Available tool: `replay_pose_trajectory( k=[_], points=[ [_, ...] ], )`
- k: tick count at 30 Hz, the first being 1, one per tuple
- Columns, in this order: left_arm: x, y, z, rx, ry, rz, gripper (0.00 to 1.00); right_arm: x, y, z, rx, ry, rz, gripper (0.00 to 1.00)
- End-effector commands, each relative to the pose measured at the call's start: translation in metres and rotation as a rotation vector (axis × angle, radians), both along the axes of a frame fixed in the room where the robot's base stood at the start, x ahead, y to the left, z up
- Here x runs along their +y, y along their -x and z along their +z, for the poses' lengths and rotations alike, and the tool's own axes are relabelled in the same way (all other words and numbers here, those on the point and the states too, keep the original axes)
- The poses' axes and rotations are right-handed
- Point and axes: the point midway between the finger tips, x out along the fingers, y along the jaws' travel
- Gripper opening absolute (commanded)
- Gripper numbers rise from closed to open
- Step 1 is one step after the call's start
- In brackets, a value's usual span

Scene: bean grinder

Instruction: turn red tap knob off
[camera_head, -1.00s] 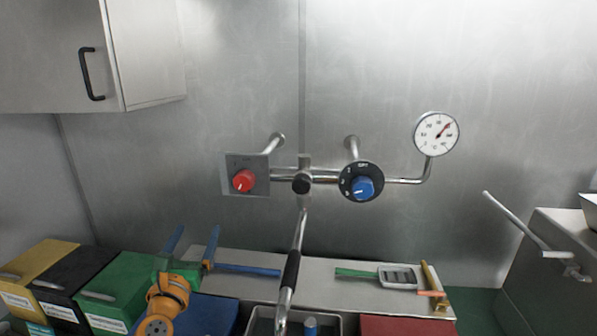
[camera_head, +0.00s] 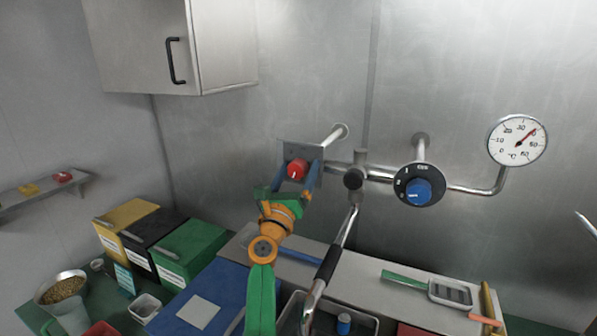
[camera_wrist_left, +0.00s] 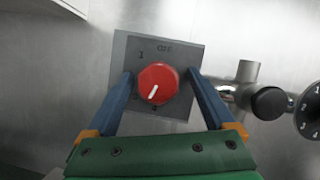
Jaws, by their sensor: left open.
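The red tap knob (camera_head: 297,169) sits on a square grey plate (camera_head: 288,152) on the wall pipework. In the left wrist view the red knob (camera_wrist_left: 158,83) shows a white pointer line aimed down and slightly left, away from the OFF mark at the plate's top. My left gripper (camera_head: 306,178) is open in front of the plate. In the left wrist view its two blue fingers (camera_wrist_left: 159,88) stand on either side of the knob, with a visible gap at each side. Whether they touch the plate cannot be told. My right gripper is not in view.
A blue knob on a black dial (camera_head: 418,190) and a round gauge (camera_head: 517,140) are to the right. A tap spout with a black sleeve (camera_head: 328,262) hangs over the sink. A wall cabinet (camera_head: 225,45) is at upper left. Labelled boxes (camera_head: 190,250) stand below left.

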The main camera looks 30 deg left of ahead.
Motion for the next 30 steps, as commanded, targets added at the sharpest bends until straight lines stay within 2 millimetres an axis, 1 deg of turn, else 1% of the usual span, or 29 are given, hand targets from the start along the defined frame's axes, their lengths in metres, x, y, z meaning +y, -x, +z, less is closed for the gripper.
replay_pose_trajectory(
  k=[2, 3, 5, 6, 8, 9, 11, 12, 30],
  points=[
    [0.0001, 0.0001, -0.0001, 0.000, 0.000, 0.000, 0.88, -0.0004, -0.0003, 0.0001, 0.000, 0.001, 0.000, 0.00],
    [0.0001, 0.0002, -0.0001, 0.000, 0.000, 0.000, 0.77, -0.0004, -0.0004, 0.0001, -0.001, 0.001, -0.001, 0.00],
    [0.0001, 0.0002, -0.0001, 0.000, 0.000, 0.000, 0.61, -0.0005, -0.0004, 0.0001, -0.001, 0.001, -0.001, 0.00],
    [0.0002, 0.0002, -0.0001, 0.000, 0.000, 0.000, 0.50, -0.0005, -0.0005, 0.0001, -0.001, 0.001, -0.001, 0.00],
    [0.0004, 0.0003, -0.0001, 0.000, 0.000, 0.001, 0.34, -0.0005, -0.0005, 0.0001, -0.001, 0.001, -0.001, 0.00],
    [0.0004, 0.0003, -0.0001, 0.000, 0.000, 0.001, 0.23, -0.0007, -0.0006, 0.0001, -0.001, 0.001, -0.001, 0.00],
    [0.0003, 0.0003, -0.0001, 0.000, 0.000, 0.001, 0.07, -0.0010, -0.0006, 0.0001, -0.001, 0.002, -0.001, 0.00],
    [0.0002, 0.0003, -0.0001, 0.000, 0.000, 0.000, 0.04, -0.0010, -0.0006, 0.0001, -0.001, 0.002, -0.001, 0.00],
    [0.0001, 0.0003, 0.0000, 0.000, -0.001, 0.000, 0.04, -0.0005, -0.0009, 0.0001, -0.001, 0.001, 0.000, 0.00]
  ],
)
